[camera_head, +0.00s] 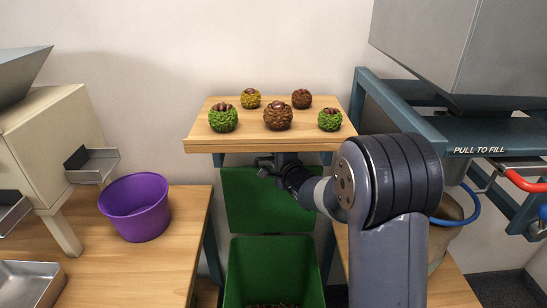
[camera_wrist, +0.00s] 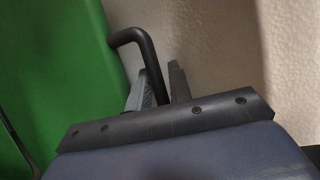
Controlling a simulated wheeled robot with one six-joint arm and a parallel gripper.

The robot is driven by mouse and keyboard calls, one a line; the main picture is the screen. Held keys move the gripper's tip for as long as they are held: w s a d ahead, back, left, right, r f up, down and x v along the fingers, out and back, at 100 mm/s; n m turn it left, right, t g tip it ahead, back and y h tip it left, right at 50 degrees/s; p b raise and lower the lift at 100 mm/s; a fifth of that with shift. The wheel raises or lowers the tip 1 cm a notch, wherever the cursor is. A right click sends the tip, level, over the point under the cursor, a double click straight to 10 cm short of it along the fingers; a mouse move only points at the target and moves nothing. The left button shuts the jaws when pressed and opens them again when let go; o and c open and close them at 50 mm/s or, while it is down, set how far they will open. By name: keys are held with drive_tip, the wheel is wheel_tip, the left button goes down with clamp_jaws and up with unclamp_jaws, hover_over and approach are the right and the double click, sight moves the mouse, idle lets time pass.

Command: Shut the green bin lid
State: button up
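The green bin (camera_head: 275,262) stands open on the floor below the wooden shelf, with some brown contents low inside. Its green lid (camera_head: 262,205) stands raised, nearly upright, behind the opening. The lid also fills the left of the wrist view (camera_wrist: 50,80). A bent black handle (camera_wrist: 134,36) sticks out from the lid's edge. My gripper (camera_wrist: 161,80) has its fingers close together on either side of the handle's bar, and they look shut on it. In the head view my gripper (camera_head: 264,165) is at the lid's top, under the shelf, partly hidden by my arm.
A wooden shelf (camera_head: 200,138) with several chestnut burs overhangs the lid closely. A purple bucket (camera_head: 135,207) stands on the left table (camera_head: 175,255). At the right are a teal frame (camera_head: 362,95), a grey hopper and red and blue handles. The space above the bin opening is clear.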

drive_tip(key=shift+c, duration=0.4)
clamp_jaws()
